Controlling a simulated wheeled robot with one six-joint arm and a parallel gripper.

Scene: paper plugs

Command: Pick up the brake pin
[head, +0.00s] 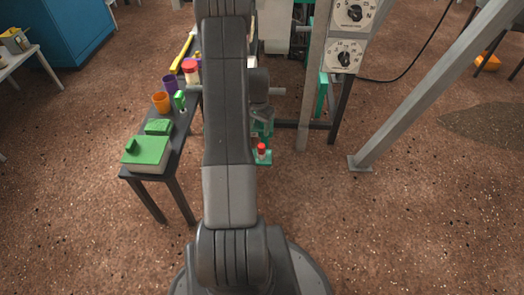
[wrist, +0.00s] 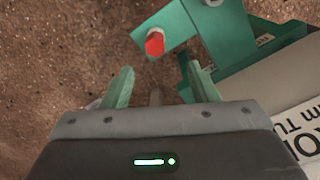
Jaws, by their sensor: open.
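The brake pin, as I take it, is the red-capped pin (wrist: 154,43) standing in a green bracket (wrist: 180,22) in the wrist view. The head view also shows its red cap (head: 261,148), just right of my arm and above the floor. Below the cap is a short pale part in the head view. My gripper (wrist: 158,68) is open with nothing between its green fingers. The pin lies ahead of the fingertips, roughly in line with the gap between them. I cannot tell the exact distance from fingers to pin.
The bracket joins a green and white machine part (wrist: 265,85) close to the right finger. At left, a dark table (head: 178,150) holds a green book (head: 147,150), cups and small items. A grey slanted post (head: 425,95) stands at right. Open floor lies in front.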

